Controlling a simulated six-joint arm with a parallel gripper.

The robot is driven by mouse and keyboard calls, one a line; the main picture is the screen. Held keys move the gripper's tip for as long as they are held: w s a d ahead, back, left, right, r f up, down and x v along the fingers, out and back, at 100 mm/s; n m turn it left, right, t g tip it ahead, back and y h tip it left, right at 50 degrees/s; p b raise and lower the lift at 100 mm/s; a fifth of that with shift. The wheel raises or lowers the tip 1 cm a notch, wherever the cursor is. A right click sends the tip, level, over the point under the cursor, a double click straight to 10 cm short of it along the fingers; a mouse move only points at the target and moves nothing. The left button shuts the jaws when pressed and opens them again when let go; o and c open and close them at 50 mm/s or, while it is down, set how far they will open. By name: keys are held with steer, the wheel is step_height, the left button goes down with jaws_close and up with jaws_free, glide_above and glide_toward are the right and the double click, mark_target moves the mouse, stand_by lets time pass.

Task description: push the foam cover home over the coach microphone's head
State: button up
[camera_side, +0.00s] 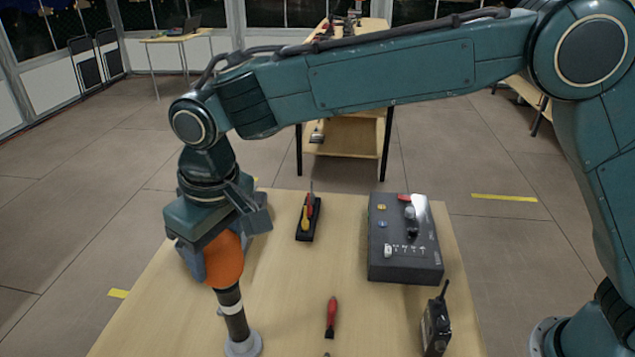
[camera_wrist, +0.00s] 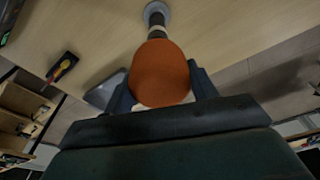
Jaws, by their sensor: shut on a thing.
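The orange foam cover (camera_side: 224,262) is between the fingers of my gripper (camera_side: 212,262), which is shut on it. In the wrist view the foam cover (camera_wrist: 160,74) fills the space between the jaws of my gripper (camera_wrist: 163,92). The coach microphone (camera_side: 234,316) stands on the table, its dark body with a pale ring rising from a round grey base and leaning slightly. Its upper end meets the bottom of the foam; the head is hidden. The microphone (camera_wrist: 155,20) also shows beyond the foam in the wrist view. How deep the head sits inside cannot be told.
On the wooden table (camera_side: 285,290) are a dark control box (camera_side: 402,262), a black holder with screwdrivers (camera_side: 308,218), a red-handled tool (camera_side: 331,315) and a handheld radio (camera_side: 437,322). These stand right of the microphone. The table between them is bare.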

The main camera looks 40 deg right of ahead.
steer(key=shift+f, duration=1.4)
stand_by(0.4)
steer(key=o, duration=1)
steer(key=shift+r, duration=0.1)
steer(key=r, duration=0.4)
steer(key=s+r, duration=0.1)
steer(key=r, duration=0.7)
steer(key=shift+s+d+r, duration=0.3)
steer(key=shift+s+d, duration=0.05)
steer(key=shift+s+r, duration=0.1)
steer(key=shift+r, duration=0.35)
steer(key=shift+d, duration=0.1)
